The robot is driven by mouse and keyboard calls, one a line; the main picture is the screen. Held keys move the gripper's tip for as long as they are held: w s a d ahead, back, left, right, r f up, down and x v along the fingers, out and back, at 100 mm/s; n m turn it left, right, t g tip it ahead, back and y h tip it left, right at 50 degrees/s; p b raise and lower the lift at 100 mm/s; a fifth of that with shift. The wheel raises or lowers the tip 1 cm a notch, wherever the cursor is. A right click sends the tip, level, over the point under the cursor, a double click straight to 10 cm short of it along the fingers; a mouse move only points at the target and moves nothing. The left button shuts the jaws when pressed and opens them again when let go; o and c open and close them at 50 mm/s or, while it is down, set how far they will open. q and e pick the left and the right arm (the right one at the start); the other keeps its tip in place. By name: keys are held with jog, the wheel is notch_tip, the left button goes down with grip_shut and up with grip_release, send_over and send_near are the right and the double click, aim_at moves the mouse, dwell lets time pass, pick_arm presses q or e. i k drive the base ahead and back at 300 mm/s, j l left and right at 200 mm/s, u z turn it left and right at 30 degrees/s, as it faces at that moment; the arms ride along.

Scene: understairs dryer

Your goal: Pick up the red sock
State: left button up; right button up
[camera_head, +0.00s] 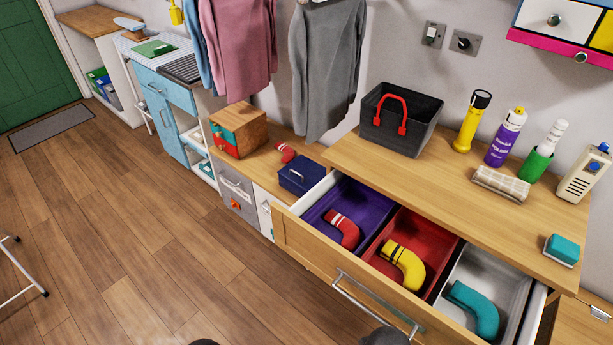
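A red sock (345,231) with white stripes near its cuff lies in the purple compartment (372,203) at the left of the open drawer (308,245). Another red item with pale bands, seemingly a second red sock (285,152), lies on the lower wooden counter behind the navy box. Neither gripper's fingers show. Only dark rounded shapes, likely parts of my own body, show at the bottom edge. Nothing is seen touching either red sock.
A yellow sock (404,264) lies in the red compartment and a teal sock (474,308) in the white one. The drawer's handle (375,303) sticks out in front. A navy box (301,176) stands left of the drawer. Wooden floor (150,240) at left is mostly clear.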

aim_at(289, 156)
jog(key=i+j, duration=0.15)
jog(key=j, duration=0.15)
jog(key=i+j, duration=0.15)
jog(key=j, duration=0.2)
jog(key=i+j, duration=0.15)
jog(key=j, duration=0.15)
jog(key=i+j, duration=0.15)
jog(key=j, duration=0.15)
jog(key=i+j+z, duration=0.1)
jog(key=z, duration=0.3)
jog(key=j+z, duration=0.2)
jog(key=z, duration=0.2)
jog(key=j+z, duration=0.2)
jog(key=z, duration=0.2)
